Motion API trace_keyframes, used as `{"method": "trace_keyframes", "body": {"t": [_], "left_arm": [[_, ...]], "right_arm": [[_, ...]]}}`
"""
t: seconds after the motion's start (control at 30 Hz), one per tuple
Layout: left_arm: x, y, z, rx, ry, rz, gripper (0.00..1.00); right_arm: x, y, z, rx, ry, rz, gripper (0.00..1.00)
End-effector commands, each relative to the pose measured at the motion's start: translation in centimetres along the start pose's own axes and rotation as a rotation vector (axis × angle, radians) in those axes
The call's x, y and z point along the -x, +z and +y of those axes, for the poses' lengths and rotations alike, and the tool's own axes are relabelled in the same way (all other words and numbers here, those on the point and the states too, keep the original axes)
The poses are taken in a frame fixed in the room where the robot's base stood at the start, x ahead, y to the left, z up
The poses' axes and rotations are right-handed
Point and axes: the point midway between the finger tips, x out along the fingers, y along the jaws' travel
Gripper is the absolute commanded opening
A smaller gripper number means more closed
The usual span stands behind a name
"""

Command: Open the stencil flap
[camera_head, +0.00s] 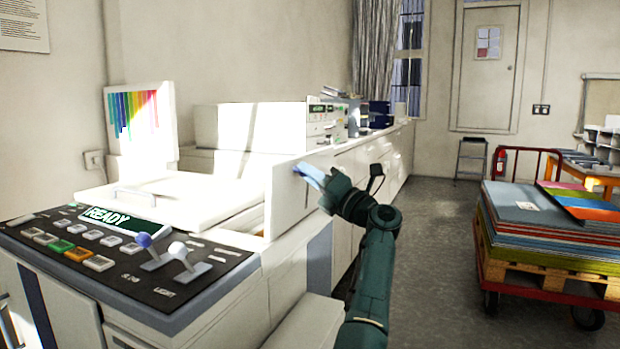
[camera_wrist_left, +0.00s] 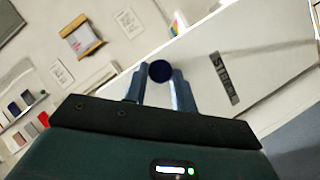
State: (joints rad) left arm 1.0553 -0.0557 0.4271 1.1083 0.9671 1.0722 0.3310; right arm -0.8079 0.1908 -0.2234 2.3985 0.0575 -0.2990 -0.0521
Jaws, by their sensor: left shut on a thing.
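The stencil flap (camera_head: 287,197) is a white upright panel at the right end of the white duplicating machine in the head view. In the left wrist view the flap (camera_wrist_left: 270,65) is a broad pale panel with a dark label (camera_wrist_left: 224,78) that seems to read STENCIL. A round dark blue knob (camera_wrist_left: 159,71) sits between the blue fingers of my left gripper (camera_wrist_left: 158,88), which is shut on it. In the head view my left gripper (camera_head: 314,177) is at the flap's right side, and the knob is hidden there. My right gripper is not in view.
The control panel (camera_head: 120,250) with a READY display, buttons and two levers lies at the front left. A white counter (camera_head: 365,165) runs back along the wall. A red cart (camera_head: 545,285) with stacked boards stands right. Grey floor (camera_head: 430,240) between them is clear.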

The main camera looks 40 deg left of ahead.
Motion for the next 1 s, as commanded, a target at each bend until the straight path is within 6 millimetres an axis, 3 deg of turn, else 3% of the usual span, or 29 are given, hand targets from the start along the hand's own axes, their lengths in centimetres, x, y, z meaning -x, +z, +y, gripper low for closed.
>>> {"method": "trace_keyframes", "body": {"t": [0.17,0.2,0.47,0.77,1.0], "left_arm": [[-0.1,0.0,0.0,-0.001,0.001,0.000,0.00],[-0.1,0.0,0.0,-0.001,0.001,0.000,0.27],[-0.1,0.0,0.0,-0.001,0.000,0.001,0.48],[0.3,0.0,0.0,0.000,-0.001,0.001,0.49],[4.0,0.0,-0.1,-0.001,-0.004,0.000,0.49]], "right_arm": [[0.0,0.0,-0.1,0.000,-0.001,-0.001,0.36],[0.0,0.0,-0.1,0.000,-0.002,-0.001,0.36],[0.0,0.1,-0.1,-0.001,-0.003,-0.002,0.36],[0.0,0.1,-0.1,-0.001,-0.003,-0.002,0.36],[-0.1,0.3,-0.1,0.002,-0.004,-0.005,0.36]]}}
